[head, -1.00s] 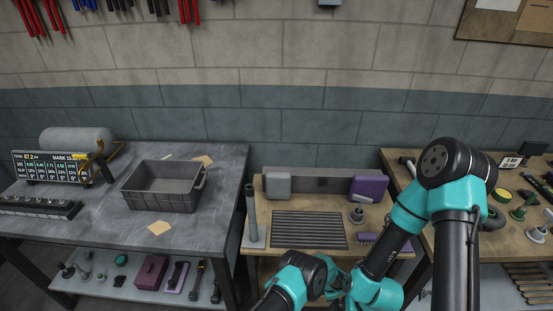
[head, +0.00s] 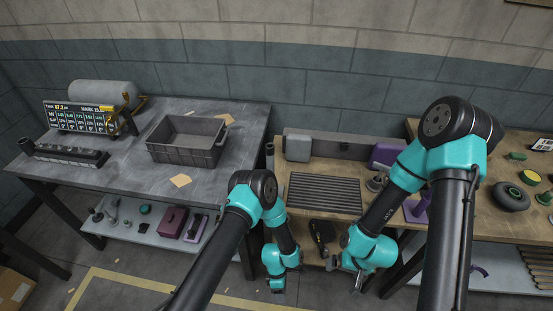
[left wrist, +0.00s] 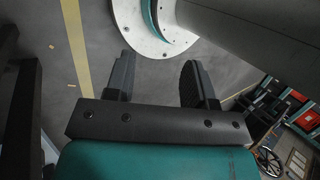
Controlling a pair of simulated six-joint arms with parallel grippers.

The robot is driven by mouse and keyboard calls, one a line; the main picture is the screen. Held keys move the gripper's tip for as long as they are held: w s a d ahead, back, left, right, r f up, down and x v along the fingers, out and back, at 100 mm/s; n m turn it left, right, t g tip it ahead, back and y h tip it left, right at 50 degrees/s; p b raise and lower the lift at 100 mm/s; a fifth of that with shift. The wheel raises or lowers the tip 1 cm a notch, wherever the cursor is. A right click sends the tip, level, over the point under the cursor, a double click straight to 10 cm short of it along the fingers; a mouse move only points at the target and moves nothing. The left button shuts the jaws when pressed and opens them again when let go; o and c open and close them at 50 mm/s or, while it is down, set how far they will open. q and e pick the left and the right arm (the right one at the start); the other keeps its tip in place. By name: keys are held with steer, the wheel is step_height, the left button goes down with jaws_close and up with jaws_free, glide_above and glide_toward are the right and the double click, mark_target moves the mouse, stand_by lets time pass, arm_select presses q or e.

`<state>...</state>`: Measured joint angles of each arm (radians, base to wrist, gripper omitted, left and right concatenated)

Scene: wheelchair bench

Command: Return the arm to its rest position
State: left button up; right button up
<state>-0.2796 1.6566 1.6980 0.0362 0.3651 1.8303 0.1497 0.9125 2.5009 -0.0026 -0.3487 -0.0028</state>
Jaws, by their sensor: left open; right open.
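My left arm comes in from the bottom left in the head view, bends at a black elbow joint and hangs down in front of the middle bench. Its gripper (head: 276,287) is low over the floor, with its fingers hardly visible there. In the left wrist view the left gripper (left wrist: 158,82) shows two black fingers spread wide, with nothing between them but grey floor. My right gripper (head: 345,268) is low in front of the middle bench, apart from the left one. It is open and I see nothing held in it.
A grey crate (head: 187,140) stands on the left bench (head: 115,160) beside a display (head: 82,117). The middle bench carries a ribbed mat (head: 325,193), a grey box (head: 297,147) and a purple box (head: 384,156). A black tool (head: 321,233) lies below. Open floor (head: 150,265) is at the lower left.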

arm_select(q)
steer(key=a+r+m+t+h, duration=0.1)
steer(key=a+r+m+t, duration=0.6)
steer(key=a+r+m, duration=0.8)
steer(key=a+r, duration=0.9)
steer(key=shift+a+h, duration=0.3)
steer(key=shift+h, duration=0.1)
